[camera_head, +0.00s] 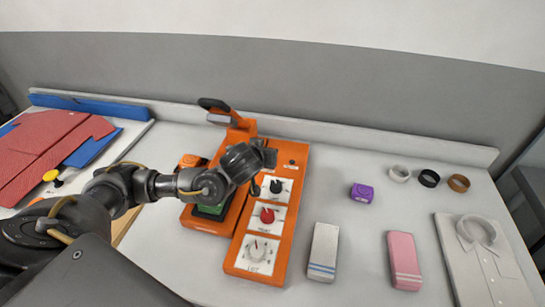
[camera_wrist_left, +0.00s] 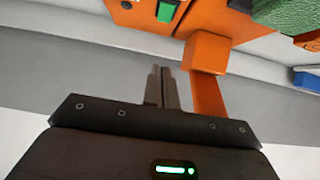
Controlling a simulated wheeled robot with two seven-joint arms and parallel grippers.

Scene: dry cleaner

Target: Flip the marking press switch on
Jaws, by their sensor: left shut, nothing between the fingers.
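The orange marking press (camera_head: 240,240) stands on the counter, with a panel holding a dark knob (camera_head: 276,186), a red knob (camera_head: 267,215) and a white dial (camera_head: 260,250). My left gripper (camera_head: 270,156) is above the panel's far end. Its two fingers (camera_wrist_left: 162,86) are together and empty in the left wrist view. That view shows part of the press's orange housing (camera_wrist_left: 205,52) and a green rocker switch (camera_wrist_left: 166,11) at the top edge, apart from the fingertips. In the head view the gripper hides the switch. My right gripper is not in view.
A purple box (camera_head: 362,192), a white block (camera_head: 323,252) and a pink block (camera_head: 404,260) lie right of the press. Several rings (camera_head: 429,178) and a folded white shirt (camera_head: 485,262) are farther right. Red folded cloth (camera_head: 45,145) lies at left. A low ledge backs the counter.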

